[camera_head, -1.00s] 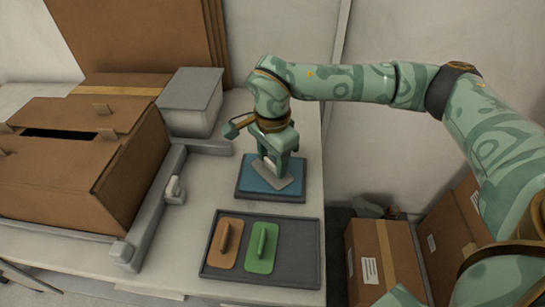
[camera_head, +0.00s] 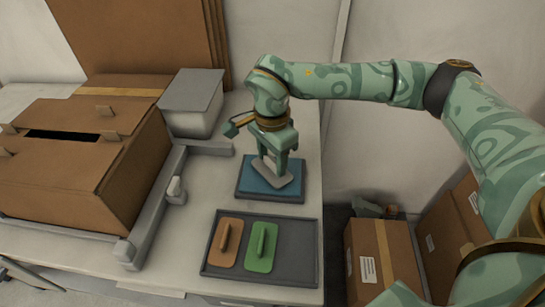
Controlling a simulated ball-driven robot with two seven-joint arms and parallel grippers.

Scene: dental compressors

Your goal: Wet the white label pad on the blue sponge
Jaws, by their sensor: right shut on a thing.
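The blue sponge (camera_head: 253,182) lies in a dark shallow tray on the table, right of the cardboard box. My right gripper (camera_head: 277,172) is above it, pointing down and shut on the white label pad (camera_head: 284,186), which looks light grey here. The pad is at the sponge's surface, over its middle and right part. I cannot tell whether it presses on the sponge or hovers just above. The gripper hides part of the pad and sponge. My left gripper is not in view.
A dark tray (camera_head: 297,268) in front holds an orange pad (camera_head: 226,242) and a green pad (camera_head: 261,246), each with a handle. A large cardboard box (camera_head: 75,160) in a grey frame stands left. A grey lidded bin (camera_head: 192,100) is behind. The table ends just right of the trays.

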